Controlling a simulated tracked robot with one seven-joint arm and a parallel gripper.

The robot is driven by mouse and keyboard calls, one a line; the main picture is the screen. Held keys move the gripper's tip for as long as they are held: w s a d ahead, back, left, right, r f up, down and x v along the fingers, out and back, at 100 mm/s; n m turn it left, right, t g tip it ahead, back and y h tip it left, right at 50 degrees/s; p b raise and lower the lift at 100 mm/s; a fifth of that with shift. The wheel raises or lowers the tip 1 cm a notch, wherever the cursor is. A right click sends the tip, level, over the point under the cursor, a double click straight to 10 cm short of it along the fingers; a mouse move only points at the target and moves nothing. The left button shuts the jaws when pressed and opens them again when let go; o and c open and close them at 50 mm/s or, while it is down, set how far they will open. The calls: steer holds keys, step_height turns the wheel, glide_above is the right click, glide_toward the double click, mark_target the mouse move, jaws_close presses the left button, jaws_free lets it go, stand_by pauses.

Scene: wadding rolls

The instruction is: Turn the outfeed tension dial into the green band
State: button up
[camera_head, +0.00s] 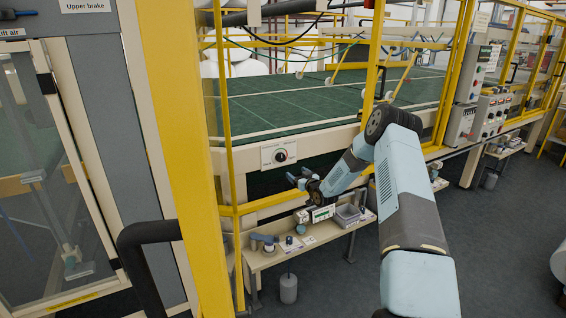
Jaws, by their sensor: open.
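A dark round dial (281,156) sits on a small white plate (268,155) on the front beam of the machine. A coloured arc shows around the dial, with some green, but it is too small to read where the pointer stands. I cannot tell whether this is the outfeed dial, as its label is not legible. My gripper (294,179) is open and empty, just below and a little right of the dial, apart from it in the picture. My blue arm reaches in from the lower right.
A yellow post (183,150) and yellow rail (270,201) frame the opening at the dial. A small bench (272,262) below carries a device with a display (322,213), a grey bin (347,214) and small tools. Control boxes (489,115) hang at the right.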

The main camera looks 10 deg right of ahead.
mark_target(282, 159)
steer(key=shift+m, duration=0.4)
steer(key=x, duration=0.9)
steer(key=r+x, duration=0.1)
steer(key=x, duration=0.4)
steer(key=shift+d, duration=0.1)
steer(key=c, duration=1)
steer(key=shift+c, duration=0.2)
